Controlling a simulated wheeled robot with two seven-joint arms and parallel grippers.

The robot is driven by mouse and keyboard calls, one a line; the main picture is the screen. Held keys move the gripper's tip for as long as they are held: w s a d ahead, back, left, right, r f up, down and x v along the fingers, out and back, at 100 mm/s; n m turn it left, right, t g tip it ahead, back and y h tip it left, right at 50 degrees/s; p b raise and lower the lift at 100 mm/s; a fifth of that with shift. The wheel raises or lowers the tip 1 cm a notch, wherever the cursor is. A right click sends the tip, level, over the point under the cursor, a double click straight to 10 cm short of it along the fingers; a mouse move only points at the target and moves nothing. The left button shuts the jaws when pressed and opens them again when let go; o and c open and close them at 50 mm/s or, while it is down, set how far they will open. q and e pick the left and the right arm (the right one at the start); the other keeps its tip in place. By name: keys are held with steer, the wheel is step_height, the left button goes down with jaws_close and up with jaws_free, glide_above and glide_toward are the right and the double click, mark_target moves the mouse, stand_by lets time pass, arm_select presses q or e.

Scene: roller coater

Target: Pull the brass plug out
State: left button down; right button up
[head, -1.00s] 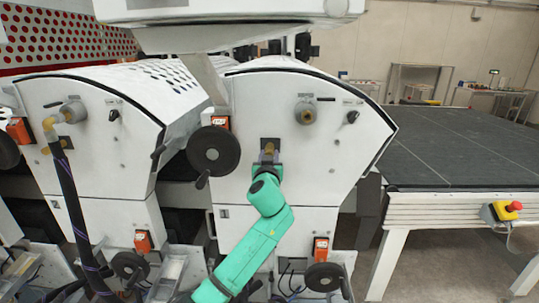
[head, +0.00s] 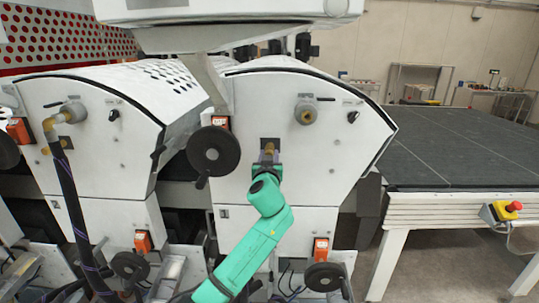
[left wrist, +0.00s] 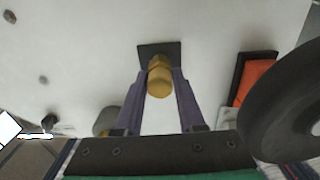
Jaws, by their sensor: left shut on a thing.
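The brass plug (left wrist: 160,80) sticks out from a dark square plate (left wrist: 168,48) on the white machine panel. My left gripper (left wrist: 161,84) is shut on the plug, with one purple-grey finger on each side of it. In the head view the left gripper (head: 268,155) is at the dark plate (head: 270,144), on the front of the right-hand coater unit (head: 340,160). The plug (head: 269,149) is mostly covered there by the fingers. Whether the plug is still seated in the plate cannot be told for certain. My right gripper is not in view.
A black handwheel (head: 214,151) stands close left of the gripper and shows large in the left wrist view (left wrist: 290,105). A brass fitting (head: 305,114) protrudes above right. A dark-topped table (head: 450,145) with a red button (head: 514,206) is at right.

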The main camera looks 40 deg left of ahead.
arm_select(q)
steer(key=shift+s+d+f, duration=0.15)
steer(key=shift+v, duration=2.8)
steer(key=shift+v, duration=1.5)
